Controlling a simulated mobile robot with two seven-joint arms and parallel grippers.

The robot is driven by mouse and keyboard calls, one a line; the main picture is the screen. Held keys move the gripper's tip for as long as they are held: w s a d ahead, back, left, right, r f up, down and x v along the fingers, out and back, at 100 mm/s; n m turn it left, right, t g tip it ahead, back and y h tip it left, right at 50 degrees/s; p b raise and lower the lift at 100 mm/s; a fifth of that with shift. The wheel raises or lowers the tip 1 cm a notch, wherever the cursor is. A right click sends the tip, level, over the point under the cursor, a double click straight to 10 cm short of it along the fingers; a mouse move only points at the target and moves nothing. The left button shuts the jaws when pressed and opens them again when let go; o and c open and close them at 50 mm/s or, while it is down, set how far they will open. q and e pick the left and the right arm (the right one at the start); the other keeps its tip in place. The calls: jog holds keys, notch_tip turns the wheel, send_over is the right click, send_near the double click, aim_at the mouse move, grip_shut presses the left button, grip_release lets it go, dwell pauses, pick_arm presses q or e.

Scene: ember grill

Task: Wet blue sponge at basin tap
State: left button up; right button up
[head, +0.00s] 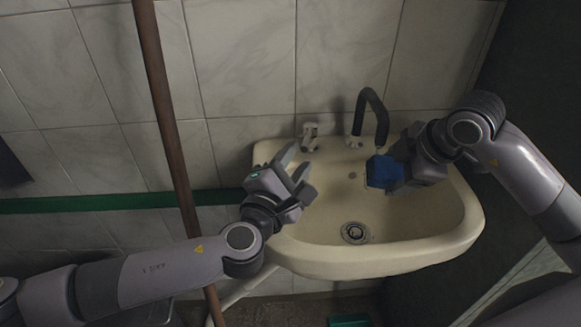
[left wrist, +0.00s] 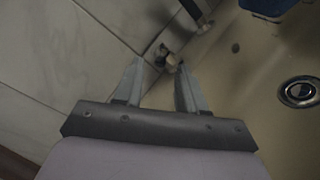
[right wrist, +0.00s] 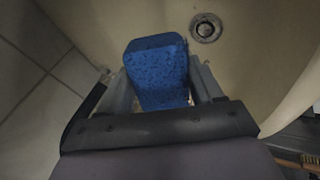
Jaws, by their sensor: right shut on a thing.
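The blue sponge (head: 382,171) is in my right gripper (head: 398,172), over the right part of the cream basin (head: 440,251). The right wrist view shows the sponge (right wrist: 158,75) between the two fingers, clear of the drain. The black curved spout (head: 371,103) rises at the basin's back, and the sponge is just below and right of its outlet. No water stream shows. A small metal tap handle (head: 309,136) stands left of the spout. My left gripper (head: 296,172) is open and empty in front of this handle, which also shows beyond its fingertips in the left wrist view (left wrist: 165,57).
A brown pole (head: 165,110) stands upright left of the basin, near my left arm. A green strip (head: 110,203) runs along the tiled wall. The drain (head: 354,233) is uncovered. A dark surface stands right of the basin.

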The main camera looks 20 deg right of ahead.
pick_arm(q)
jog(key=shift+v, duration=0.95)
